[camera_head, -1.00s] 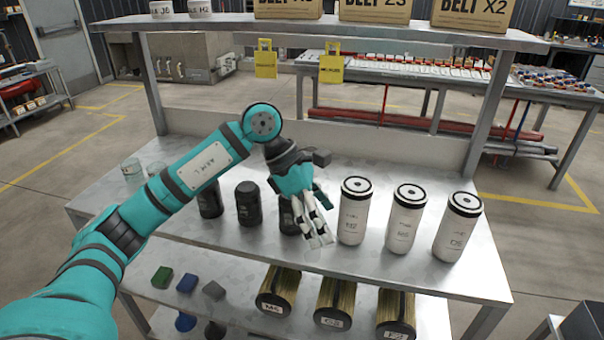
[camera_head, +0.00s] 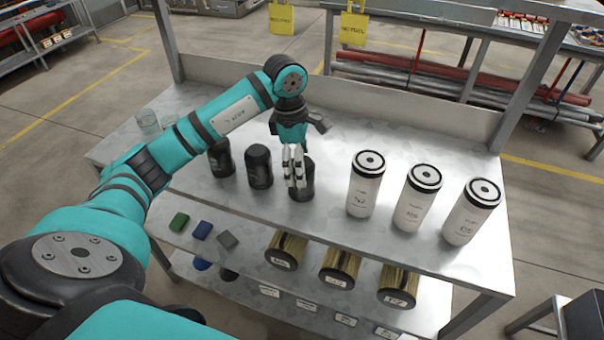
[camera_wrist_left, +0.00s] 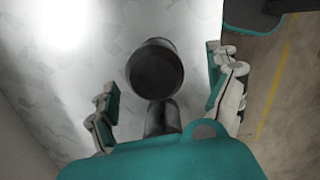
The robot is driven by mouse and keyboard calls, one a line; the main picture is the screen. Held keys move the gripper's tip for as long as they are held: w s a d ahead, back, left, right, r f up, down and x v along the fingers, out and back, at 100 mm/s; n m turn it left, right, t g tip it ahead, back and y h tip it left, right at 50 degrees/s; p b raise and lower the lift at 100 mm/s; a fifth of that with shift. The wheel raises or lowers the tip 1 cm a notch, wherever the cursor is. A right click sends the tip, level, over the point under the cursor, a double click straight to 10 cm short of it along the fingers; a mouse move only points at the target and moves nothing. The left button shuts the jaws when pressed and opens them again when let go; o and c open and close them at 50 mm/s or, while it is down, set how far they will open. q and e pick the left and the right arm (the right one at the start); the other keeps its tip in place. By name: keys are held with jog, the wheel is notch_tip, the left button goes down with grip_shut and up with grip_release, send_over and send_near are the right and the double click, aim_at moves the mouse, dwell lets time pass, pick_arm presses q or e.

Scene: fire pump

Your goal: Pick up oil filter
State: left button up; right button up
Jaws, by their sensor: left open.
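Three black canisters that look like oil filters stand in a row on the upper metal shelf: a left one (camera_head: 220,158), a middle one (camera_head: 259,168) and a right one (camera_head: 302,185). My left gripper (camera_head: 295,178) is open and points down at the right canister, its fingers overlapping it in the head view. In the left wrist view, my left gripper (camera_wrist_left: 165,95) has its fingers apart, with the round dark top of a canister (camera_wrist_left: 155,68) between and ahead of them. I cannot tell whether a finger touches it. My right gripper is out of view.
Three tall white canisters (camera_head: 365,185) stand to the right on the same shelf (camera_head: 330,145). Glass jars (camera_head: 148,121) are at its left end. Below are coloured blocks (camera_head: 202,230) and gold cylindrical filters (camera_head: 340,268).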

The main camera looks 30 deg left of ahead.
pick_arm(q)
jog(key=shift+s+d+f, duration=0.1)
jog(key=shift+f, duration=0.3)
jog(key=f+p, duration=0.1)
jog(key=f, duration=0.1)
jog(key=w+f+p, duration=0.1)
jog(key=f, duration=0.1)
jog(key=shift+d+f, duration=0.2)
jog(key=shift+f, duration=0.2)
jog(key=c, duration=1.3)
jog(key=shift+c, duration=0.3)
jog(key=shift+r, duration=0.1)
